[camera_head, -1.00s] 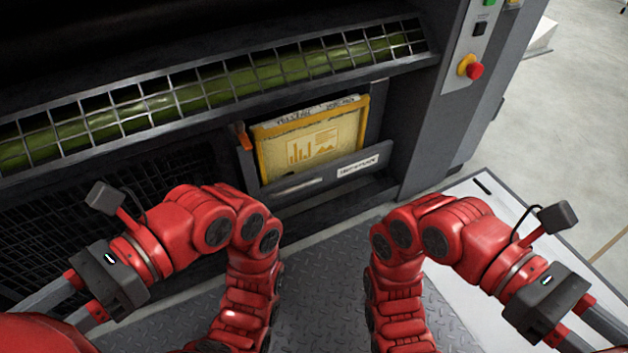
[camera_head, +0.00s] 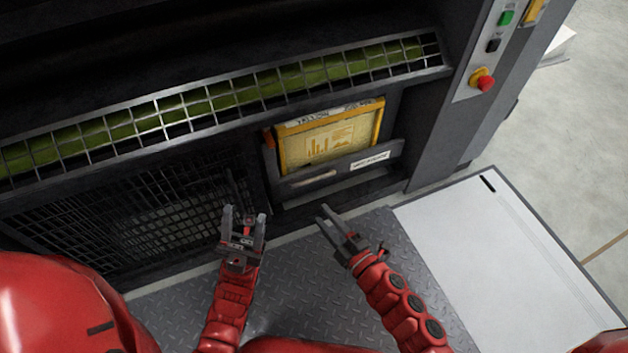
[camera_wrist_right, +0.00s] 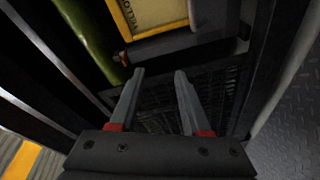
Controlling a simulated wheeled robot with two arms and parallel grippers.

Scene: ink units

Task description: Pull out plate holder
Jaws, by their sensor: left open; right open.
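The plate holder (camera_head: 337,172) is a dark tray low in the machine front, with a pale label at its right and a light handle slot at its left. A yellow-framed plate (camera_head: 330,138) stands in it. The holder also shows in the right wrist view (camera_wrist_right: 180,44), with part of the yellow frame (camera_wrist_right: 150,14). My left gripper (camera_head: 243,212) is open and empty, below and left of the holder. My right gripper (camera_head: 325,212) is open and empty, just below the holder and apart from it. Its two fingers show in the right wrist view (camera_wrist_right: 160,75).
A wire guard (camera_head: 240,92) over a green roller runs above the holder. A dark mesh panel (camera_head: 130,215) is at left. A red emergency button (camera_head: 486,84) is at upper right. A white-topped surface (camera_head: 490,260) lies right of the metal floor plate (camera_head: 300,270).

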